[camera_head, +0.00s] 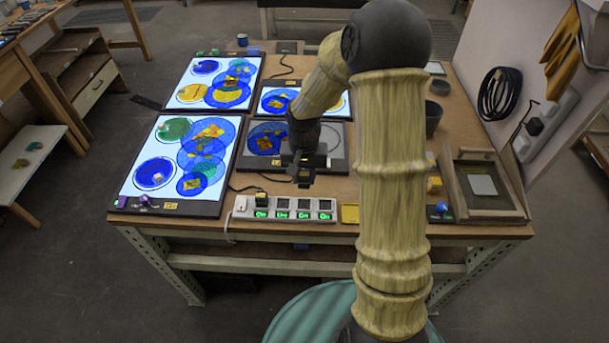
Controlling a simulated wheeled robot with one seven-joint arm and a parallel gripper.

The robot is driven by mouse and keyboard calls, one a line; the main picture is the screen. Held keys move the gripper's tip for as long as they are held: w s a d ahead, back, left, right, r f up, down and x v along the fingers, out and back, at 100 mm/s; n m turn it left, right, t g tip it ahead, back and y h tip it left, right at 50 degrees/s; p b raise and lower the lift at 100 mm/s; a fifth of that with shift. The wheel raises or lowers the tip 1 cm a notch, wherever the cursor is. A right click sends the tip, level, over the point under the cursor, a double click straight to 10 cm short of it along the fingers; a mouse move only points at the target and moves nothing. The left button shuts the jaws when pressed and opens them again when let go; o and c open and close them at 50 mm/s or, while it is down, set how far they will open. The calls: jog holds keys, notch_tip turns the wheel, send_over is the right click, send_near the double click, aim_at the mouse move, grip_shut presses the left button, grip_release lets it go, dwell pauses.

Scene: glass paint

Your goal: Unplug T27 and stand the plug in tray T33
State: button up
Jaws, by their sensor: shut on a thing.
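My gripper (305,168) hangs over the front edge of an unlit dark panel in the middle of the table. It is shut on a small black thing, probably a plug, which is hard to tell from the dark fingers. A white power strip (285,215) with green-lit labels lies at the table's front edge, in front of the gripper. One black plug (262,198) stands in its left part; the sockets to the right look empty. A small yellow tray (350,214) lies just right of the strip. No T27 or T33 label is readable, so I cannot tell which tray is T33.
Lit panels with coloured glass stand at left (133,193) and behind. The unlit panel (337,160) is under my gripper. At right are a wooden-framed tray (511,205), a dark cup (433,110) and a blue knob (441,208). My arm hides part of the table's right half.

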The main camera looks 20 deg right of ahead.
aim_at(304, 174)
jog(key=shift+r, duration=0.1)
jog(key=shift+r+p, duration=2.1)
jog(key=shift+r, duration=0.35)
